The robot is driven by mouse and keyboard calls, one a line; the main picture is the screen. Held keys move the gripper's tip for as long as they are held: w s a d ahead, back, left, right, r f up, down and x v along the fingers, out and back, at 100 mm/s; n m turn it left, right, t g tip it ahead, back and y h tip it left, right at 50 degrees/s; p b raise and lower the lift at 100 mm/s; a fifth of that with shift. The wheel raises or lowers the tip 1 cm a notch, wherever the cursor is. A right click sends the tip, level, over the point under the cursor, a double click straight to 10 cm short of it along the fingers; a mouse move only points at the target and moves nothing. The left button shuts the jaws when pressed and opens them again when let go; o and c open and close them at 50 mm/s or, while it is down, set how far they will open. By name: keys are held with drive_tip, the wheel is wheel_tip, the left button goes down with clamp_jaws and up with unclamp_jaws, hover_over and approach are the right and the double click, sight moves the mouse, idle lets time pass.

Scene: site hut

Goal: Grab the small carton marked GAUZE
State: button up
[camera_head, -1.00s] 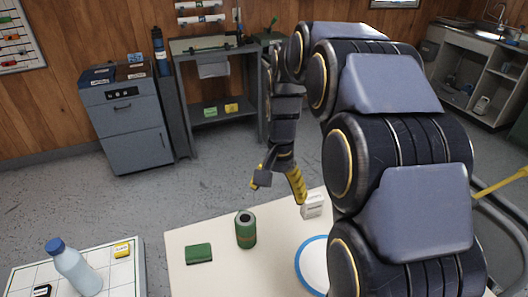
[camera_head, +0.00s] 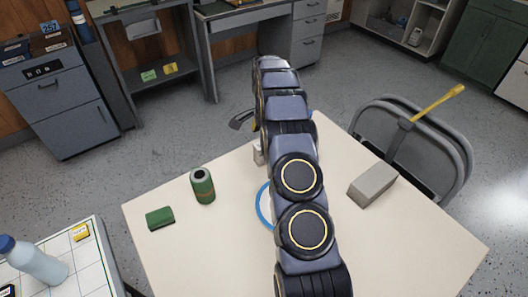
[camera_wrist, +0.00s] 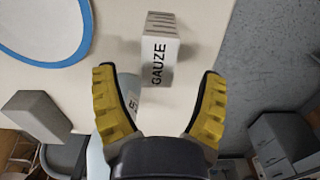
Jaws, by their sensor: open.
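The small white GAUZE carton (camera_wrist: 159,62) stands on the table, its label facing the camera in the wrist view. It lies ahead of my gripper (camera_wrist: 160,74), roughly centred between the two yellow fingers, which are spread apart and not seen touching it. In the head view only a sliver of the carton (camera_head: 258,154) shows beside my arm. There my gripper is mostly hidden behind the arm; a dark part juts out to the left, above the carton.
A blue-rimmed white plate (camera_head: 263,207) lies close to the carton, partly behind my arm. A green can (camera_head: 202,186) and green packet (camera_head: 160,217) stand to the left; a grey block (camera_head: 373,184) is right. A pale labelled object (camera_wrist: 129,88) shows behind my left-hand finger.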

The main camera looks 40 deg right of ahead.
sight(258, 157)
wheel_tip(258, 157, down, 6)
drive_tip(key=shift+s+r, duration=0.1)
drive_tip(key=shift+r, duration=0.15)
drive_tip(key=c, duration=1.2)
